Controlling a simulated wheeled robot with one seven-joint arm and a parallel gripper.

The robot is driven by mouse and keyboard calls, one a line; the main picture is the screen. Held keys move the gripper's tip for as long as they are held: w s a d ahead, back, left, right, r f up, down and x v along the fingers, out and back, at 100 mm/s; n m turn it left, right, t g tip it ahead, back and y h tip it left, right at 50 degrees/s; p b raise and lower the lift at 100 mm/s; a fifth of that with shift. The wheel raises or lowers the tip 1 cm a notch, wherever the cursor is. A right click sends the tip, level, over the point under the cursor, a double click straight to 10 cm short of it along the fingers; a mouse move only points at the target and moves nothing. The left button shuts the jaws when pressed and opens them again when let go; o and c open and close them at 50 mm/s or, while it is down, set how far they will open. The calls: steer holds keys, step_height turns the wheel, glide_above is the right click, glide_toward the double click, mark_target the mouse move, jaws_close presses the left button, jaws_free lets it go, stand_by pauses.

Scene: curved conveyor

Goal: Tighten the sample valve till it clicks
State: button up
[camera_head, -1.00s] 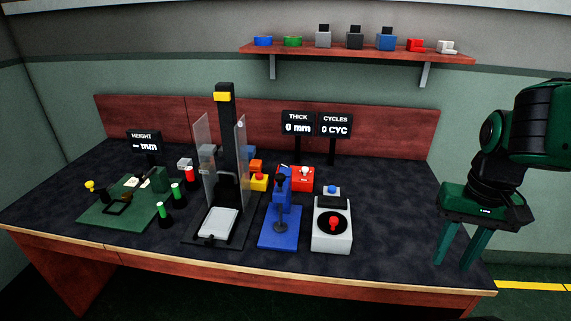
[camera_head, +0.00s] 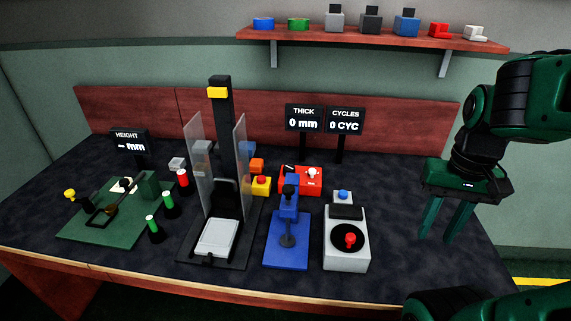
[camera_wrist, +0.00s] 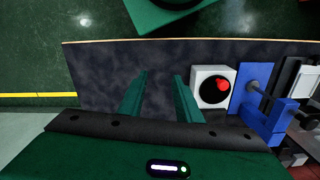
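My gripper (camera_head: 440,236) is open and empty, fingers down, at the right end of the dark worktop. In the wrist view its two fingers (camera_wrist: 161,80) stand apart with bare worktop between them. I cannot tell for sure which part is the sample valve. A red knob (camera_head: 350,240) sits on a black disc on the white box (camera_head: 346,262), left of my gripper and apart from it. The red knob also shows in the wrist view (camera_wrist: 222,85), to the right of the fingers. A yellow knob (camera_head: 70,194) stands on the green plate (camera_head: 83,225) at the far left.
A blue press (camera_head: 287,250) and a clear-shielded stand (camera_head: 220,130) fill the middle. A red box (camera_head: 290,180), yellow block (camera_head: 261,186) and green-topped cylinders (camera_head: 168,205) stand around them. Displays (camera_head: 304,118) stand behind. The right end of the worktop is clear.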

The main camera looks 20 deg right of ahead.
steer(key=o, duration=0.4)
steer(key=shift+w, duration=0.1)
steer(key=shift+o, duration=0.4)
steer(key=shift+w+r+n, duration=0.35)
steer(key=shift+r+n, duration=0.05)
steer(key=shift+r, duration=0.35)
steer(key=w+r+n, duration=0.2)
steer(key=w+n, duration=0.1)
steer(key=w, duration=0.7)
steer(key=n, duration=1.3)
glide_above(290, 167)
step_height(290, 167, down, 6)
step_height(290, 167, down, 10)
steer(key=shift+a+f, duration=0.1)
steer(key=shift+f, duration=0.1)
steer(key=shift+c, duration=0.5)
steer(key=c, duration=0.9)
